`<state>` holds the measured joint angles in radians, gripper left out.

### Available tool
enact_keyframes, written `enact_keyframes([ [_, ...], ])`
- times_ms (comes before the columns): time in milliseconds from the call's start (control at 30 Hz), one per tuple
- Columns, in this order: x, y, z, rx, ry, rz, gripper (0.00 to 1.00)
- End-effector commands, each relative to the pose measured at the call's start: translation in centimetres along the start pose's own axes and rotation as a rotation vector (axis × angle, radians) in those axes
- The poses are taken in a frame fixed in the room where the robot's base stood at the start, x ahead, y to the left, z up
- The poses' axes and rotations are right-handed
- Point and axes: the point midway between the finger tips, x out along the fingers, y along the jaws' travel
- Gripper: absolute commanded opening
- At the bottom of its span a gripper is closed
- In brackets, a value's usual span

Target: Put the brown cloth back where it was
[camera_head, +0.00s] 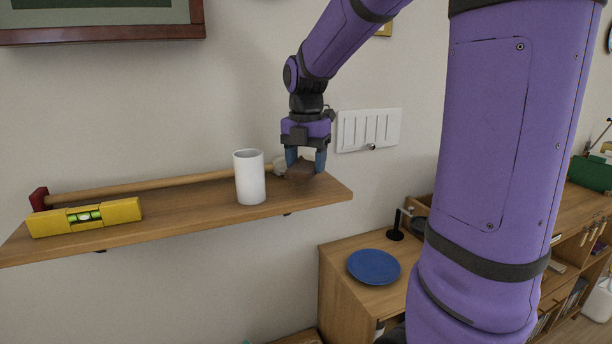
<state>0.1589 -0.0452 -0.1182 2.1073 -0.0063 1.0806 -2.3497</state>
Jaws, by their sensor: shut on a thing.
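The brown cloth (301,171) is a small dark brown lump at the right end of the wooden wall shelf (190,225). My gripper (305,161) points down over it, with its blue fingers on either side, and is shut on the cloth. The cloth is at about the height of the shelf top; I cannot tell whether it touches the board. Part of it is hidden by the fingers.
A white cup (249,178) stands on the shelf left of my gripper. A yellow level (85,217) and a long wooden-handled tool (150,187) lie on the shelf. A white switch panel (368,129) is behind. Lower right, a blue plate (374,267) lies on a cabinet.

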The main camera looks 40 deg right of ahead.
Motion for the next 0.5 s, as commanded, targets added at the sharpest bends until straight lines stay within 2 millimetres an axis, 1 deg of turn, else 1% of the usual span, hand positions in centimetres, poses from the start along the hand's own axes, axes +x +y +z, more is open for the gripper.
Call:
enact_keyframes([
  [267, 3.1, -0.1, -0.1, 0.000, 0.002, -0.002, 0.39],
  [333, 3.4, 0.0, -0.1, -0.001, 0.001, -0.001, 0.39],
  [500, 3.4, 0.0, -0.1, -0.001, 0.000, 0.000, 0.39],
])
